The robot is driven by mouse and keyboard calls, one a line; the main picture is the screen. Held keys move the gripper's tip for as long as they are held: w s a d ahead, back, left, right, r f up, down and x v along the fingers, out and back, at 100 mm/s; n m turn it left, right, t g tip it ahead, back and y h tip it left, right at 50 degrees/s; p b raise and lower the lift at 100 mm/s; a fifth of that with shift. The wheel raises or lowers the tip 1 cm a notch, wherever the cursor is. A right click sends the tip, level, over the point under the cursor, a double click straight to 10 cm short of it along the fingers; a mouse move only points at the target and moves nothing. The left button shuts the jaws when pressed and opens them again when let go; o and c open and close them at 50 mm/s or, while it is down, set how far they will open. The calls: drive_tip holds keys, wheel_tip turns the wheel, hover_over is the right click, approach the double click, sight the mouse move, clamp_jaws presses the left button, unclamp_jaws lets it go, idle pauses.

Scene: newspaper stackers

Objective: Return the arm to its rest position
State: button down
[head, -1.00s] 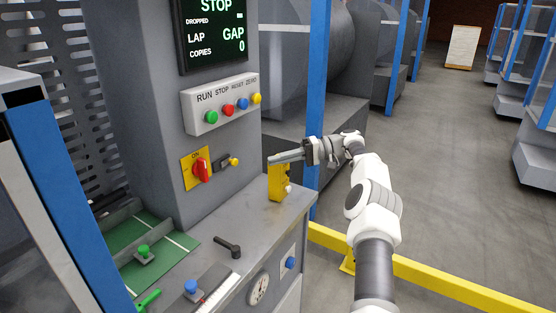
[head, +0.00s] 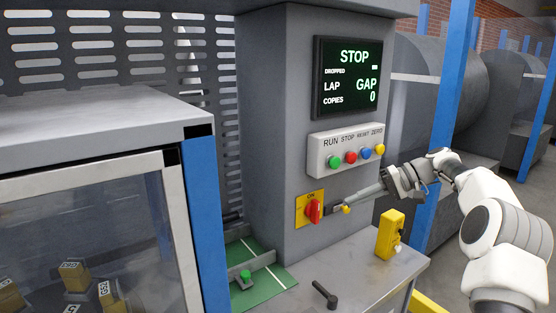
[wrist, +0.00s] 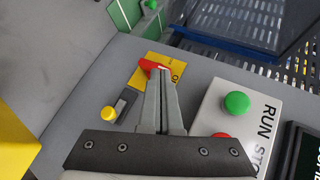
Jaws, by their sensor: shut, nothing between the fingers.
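My gripper (head: 334,211) reaches in from the right in the head view, its thin fingers together with nothing between them. The fingertips (wrist: 160,72) point at the red rotary switch (head: 313,211) on its yellow ON plate (head: 302,221). In the wrist view the tips overlap part of the red switch (wrist: 147,65); I cannot tell whether they touch it. A small yellow knob (head: 345,209) shows just below the fingers, and to their left in the wrist view (wrist: 109,113).
A button box (head: 345,148) with green, red, blue and yellow buttons sits above the fingers, under a screen (head: 347,78) reading STOP. A yellow box (head: 390,235) stands on the grey ledge below my arm. A black lever (head: 324,293) lies nearer. A blue post (head: 452,110) rises behind.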

drive_tip(key=s+a+r+h, duration=0.3)
drive_tip(key=s+a+h, duration=0.15)
drive_tip(key=s, duration=0.25)
drive_tip(key=s+a+r+h, duration=0.3)
drive_tip(key=s+a+r, duration=0.1)
drive_tip(key=s+a, duration=0.25)
drive_tip(key=s+d+f+t+h+p, duration=0.1)
drive_tip(key=s+d+f+t+h, duration=0.1)
drive_tip(key=s, duration=1)
drive_tip(key=s+d+f+t+h+p, duration=0.1)
drive_tip(key=s+d+f+t+h, duration=0.1)
drive_tip(key=s, duration=1)
drive_tip(key=shift+s+f+t+h, duration=0.25)
drive_tip(key=shift+s+t+h, duration=0.1)
drive_tip(key=shift+h, duration=0.1)
